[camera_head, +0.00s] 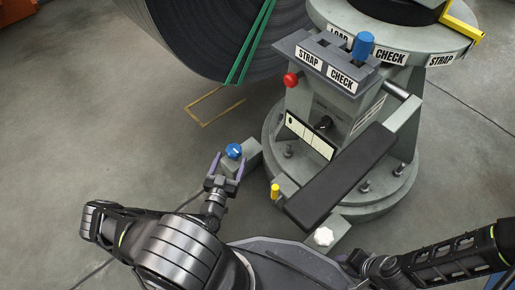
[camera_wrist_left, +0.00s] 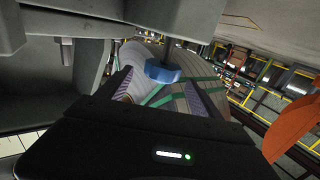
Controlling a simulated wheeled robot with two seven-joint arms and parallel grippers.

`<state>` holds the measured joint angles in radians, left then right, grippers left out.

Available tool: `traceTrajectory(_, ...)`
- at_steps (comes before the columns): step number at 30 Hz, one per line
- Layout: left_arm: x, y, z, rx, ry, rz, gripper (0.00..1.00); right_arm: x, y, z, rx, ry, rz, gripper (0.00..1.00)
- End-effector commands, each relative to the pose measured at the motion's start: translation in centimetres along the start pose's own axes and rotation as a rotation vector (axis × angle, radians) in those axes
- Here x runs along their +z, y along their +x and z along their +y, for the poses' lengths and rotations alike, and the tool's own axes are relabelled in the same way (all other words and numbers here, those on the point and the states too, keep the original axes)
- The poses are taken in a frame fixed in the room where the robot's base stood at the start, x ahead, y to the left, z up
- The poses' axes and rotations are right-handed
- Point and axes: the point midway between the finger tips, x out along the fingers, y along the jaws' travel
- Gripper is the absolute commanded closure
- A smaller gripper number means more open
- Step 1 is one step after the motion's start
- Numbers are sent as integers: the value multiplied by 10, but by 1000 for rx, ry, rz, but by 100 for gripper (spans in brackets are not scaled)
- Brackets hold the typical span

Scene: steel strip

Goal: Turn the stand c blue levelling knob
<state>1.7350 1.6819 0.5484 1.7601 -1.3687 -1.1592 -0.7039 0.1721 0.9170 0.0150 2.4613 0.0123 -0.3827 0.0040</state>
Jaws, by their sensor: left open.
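The blue levelling knob (camera_head: 234,151) sits on a grey foot at the left of the stand's base in the head view. My left gripper (camera_head: 228,166) is open, with its purple-lined fingers just short of the knob and to either side of it. In the left wrist view the blue knob (camera_wrist_left: 162,71) appears on a dark stem beyond and between the two open fingers (camera_wrist_left: 160,90). I cannot tell whether a finger touches it. My right arm shows at the lower right of the head view, but its gripper is not visible.
The grey stand (camera_head: 395,187) carries a black padded bar (camera_head: 340,175), a red ball knob (camera_head: 291,80), a yellow knob (camera_head: 275,191) and a white knob (camera_head: 324,236). A large strip coil (camera_head: 200,35) with green straps stands behind. The floor left of the knob is clear.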

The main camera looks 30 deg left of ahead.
Motion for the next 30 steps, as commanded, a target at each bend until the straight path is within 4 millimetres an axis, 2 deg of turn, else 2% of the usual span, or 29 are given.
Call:
traceTrajectory(3, 2, -2, -7, -16, 13, 14, 25, -1, 3, 1, 0, 0, 2, 64)
traceTrajectory(14, 2, 2, -6, -13, 10, 12, 25, 0, 4, 1, -1, 0, 1, 64)
traceTrajectory(17, 3, 11, -6, -13, 10, 11, 25, 0, 7, 3, -1, 0, 1, 64)
traceTrajectory(30, 2, 71, -6, -13, 10, 11, 25, -3, 26, 10, -5, 2, 3, 64)
